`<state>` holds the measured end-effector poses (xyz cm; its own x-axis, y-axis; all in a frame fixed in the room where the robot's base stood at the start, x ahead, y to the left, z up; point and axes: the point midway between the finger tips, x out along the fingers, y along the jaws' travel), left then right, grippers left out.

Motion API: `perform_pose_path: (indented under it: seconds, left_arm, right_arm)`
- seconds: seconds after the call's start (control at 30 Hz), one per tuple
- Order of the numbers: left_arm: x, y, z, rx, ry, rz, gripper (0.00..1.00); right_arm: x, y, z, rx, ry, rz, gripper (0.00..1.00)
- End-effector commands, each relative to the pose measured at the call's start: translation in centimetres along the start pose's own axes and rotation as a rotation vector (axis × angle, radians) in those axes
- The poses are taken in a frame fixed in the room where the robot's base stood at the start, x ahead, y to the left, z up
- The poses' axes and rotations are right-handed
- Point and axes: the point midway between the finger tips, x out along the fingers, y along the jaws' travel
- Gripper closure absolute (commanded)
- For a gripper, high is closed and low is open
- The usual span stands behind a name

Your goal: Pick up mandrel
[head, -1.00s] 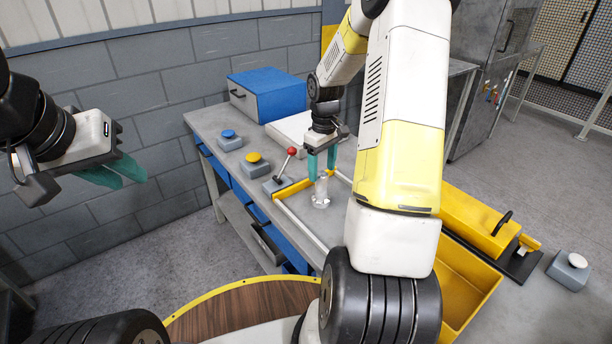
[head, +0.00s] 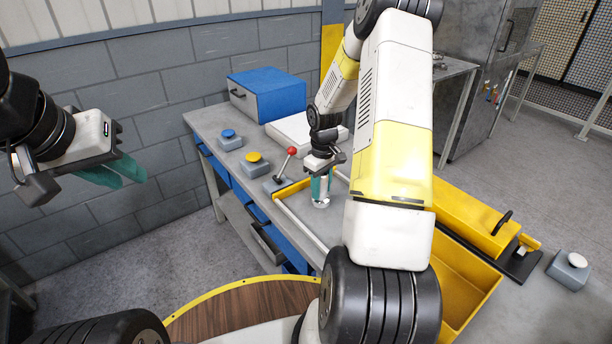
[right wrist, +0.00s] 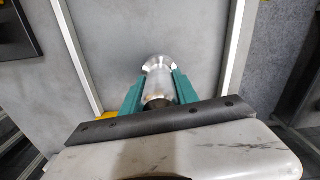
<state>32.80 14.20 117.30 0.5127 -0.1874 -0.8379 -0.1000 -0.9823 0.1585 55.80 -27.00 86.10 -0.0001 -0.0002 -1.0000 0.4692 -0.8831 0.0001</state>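The mandrel (head: 321,203) is a shiny silver metal piece with a flared end, standing upright on the grey bench. In the right wrist view the mandrel (right wrist: 158,78) lies between the two teal fingers of my right gripper (right wrist: 158,88). In the head view my right gripper (head: 321,186) points down over it, with a finger on each side. The fingers are very close to its sides but look open around it. My left gripper (head: 112,173) is open and empty, in front of the wall at the left, far from the bench.
A red-knobbed lever (head: 287,164), a yellow button box (head: 254,162) and a blue button box (head: 229,140) stand left of the mandrel. A blue cabinet (head: 268,94) is behind. A yellow bin (head: 462,292) is at the right. A pale frame (head: 300,224) borders the mandrel's area.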

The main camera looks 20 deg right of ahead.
Motion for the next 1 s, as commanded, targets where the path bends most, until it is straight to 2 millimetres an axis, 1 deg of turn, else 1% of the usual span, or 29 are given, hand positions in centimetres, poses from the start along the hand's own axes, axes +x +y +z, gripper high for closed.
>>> perform_pose_path:
  seconds: [0.03,0.1,0.17,0.5,0.63,0.77,0.93,1.0]
  left_arm:
    - [0.0,0.0,0.0,0.0,0.0,0.0,0.73]
    - [0.0,0.0,0.0,0.0,0.0,0.0,0.73]
    - [0.0,0.0,0.0,0.0,0.0,0.0,0.73]
    - [0.0,0.0,0.0,0.0,0.0,0.0,0.73]
    - [0.0,0.0,0.0,0.0,0.0,0.0,0.73]
    - [0.0,0.0,0.0,0.0,0.0,0.0,0.73]
    - [0.0,0.0,0.0,0.0,0.0,0.0,0.73]
    - [0.0,0.0,0.0,0.0,0.0,0.0,0.73]
  right_arm:
    - [0.0,0.0,0.0,0.0,0.0,0.0,0.76]
    - [0.0,0.0,0.0,0.0,0.0,0.0,0.9]
    - [0.0,0.0,0.0,0.0,0.0,0.0,1.0]
    - [-0.1,0.0,0.0,0.0,0.001,0.001,1.0]
    - [-0.5,0.1,-0.1,0.0,0.002,0.001,1.0]
    - [-1.6,0.1,-0.1,0.002,0.003,0.002,1.0]
    - [-4.0,0.1,0.0,0.001,0.003,0.003,1.0]
    - [-3.8,-0.1,1.8,0.004,-0.001,0.001,1.0]
